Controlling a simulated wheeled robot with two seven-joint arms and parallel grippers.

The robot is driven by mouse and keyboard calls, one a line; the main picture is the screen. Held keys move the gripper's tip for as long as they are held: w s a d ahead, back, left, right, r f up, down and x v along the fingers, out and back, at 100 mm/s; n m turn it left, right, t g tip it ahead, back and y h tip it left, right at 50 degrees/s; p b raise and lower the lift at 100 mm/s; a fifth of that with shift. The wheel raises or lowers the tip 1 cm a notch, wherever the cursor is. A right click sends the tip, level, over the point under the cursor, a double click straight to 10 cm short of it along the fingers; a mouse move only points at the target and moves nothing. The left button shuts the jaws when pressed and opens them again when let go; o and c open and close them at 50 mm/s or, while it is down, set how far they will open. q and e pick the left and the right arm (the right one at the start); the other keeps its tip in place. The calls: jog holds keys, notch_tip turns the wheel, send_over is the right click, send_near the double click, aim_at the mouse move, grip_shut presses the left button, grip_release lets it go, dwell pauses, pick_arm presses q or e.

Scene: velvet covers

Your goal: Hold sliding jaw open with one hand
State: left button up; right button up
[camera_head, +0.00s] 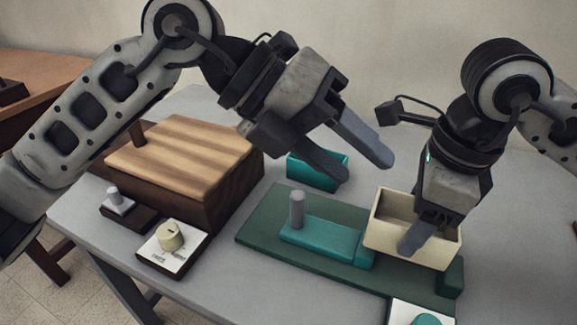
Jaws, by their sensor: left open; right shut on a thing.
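A dark green base plate (262,232) lies on the table and carries a teal sliding jaw (322,242) with an upright grey post (297,210). A cream open-topped box (384,238) is over the right part of the plate, beside the jaw's right end. I cannot tell whether it rests on the plate. My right gripper (418,232) points down and is shut on the cream box; a finger covers part of its front wall. My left gripper (361,168) is open and empty, above and behind the jaw, with fingers pointing down and right.
A teal bin (310,172) stands behind the plate, partly hidden by my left fingers. A wooden-topped box (190,150) is at left, with a lever switch (118,201) and a dial panel (171,240) before it. A white panel with a teal button (425,319) is at front right.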

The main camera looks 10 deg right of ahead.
pick_arm(q)
notch_tip(320, 180, down, 3)
jog(key=a+t+y, duration=0.1)
jog(key=t+y, duration=0.1)
jog(key=y, duration=0.1)
jog(key=n+t+y, duration=0.2)
jog(key=t+y, duration=0.2)
jog(key=y, duration=0.1)
send_over(294, 197)
jog(key=s+a, duration=0.1)
jog(key=s, duration=0.1)
notch_tip(294, 197, down, 2)
jog(key=f, duration=0.1)
jog(key=x, duration=0.9)
jog(key=shift+w+d, duration=0.1)
grip_shut()
